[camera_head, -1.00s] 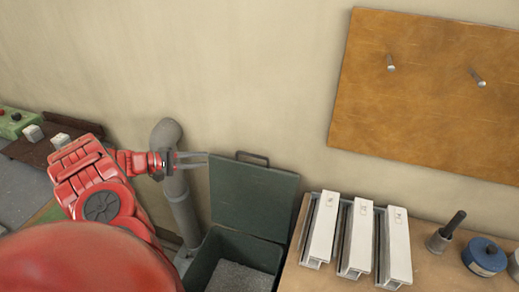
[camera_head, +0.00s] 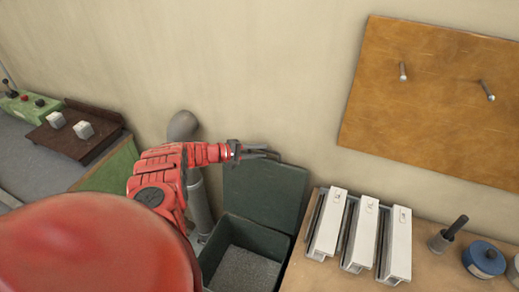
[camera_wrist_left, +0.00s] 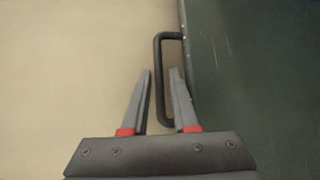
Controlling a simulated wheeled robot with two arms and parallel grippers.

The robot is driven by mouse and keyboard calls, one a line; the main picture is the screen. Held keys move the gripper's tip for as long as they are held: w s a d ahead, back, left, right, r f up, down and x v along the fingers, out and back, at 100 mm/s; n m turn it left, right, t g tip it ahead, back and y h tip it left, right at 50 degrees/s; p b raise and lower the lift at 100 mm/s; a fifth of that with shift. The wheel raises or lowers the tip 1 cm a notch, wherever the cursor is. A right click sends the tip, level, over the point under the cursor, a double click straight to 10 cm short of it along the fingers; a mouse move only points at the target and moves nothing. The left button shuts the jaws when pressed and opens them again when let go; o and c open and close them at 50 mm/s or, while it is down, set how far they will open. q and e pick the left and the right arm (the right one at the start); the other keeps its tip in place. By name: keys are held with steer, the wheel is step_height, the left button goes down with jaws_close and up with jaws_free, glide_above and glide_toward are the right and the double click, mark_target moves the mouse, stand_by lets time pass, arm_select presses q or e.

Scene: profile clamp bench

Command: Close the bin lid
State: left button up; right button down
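The dark green bin (camera_head: 243,257) stands on the floor left of the bench, with grey granular stuff inside. Its lid (camera_head: 262,194) stands open, upright near the wall; it also shows at the right of the left wrist view (camera_wrist_left: 255,80). The dark lid handle (camera_wrist_left: 159,75) sticks out from the lid's edge. My left gripper (camera_head: 272,153) is at the top edge of the lid, by the handle. In the left wrist view the gripper (camera_wrist_left: 161,72) is open, its fingers apart at the handle, which shows between and beyond them. My right gripper is not in view.
The wooden bench (camera_head: 425,272) right of the bin holds several items, including white-topped profile clamps (camera_head: 328,223) and a blue round object (camera_head: 484,257). A grey pipe (camera_head: 199,205) stands left of the bin. A pegboard (camera_head: 440,100) hangs on the wall.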

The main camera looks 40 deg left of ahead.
arm_select(q)
steer(key=shift+w+d, duration=0.1)
jaws_close()
stand_by(1.5)
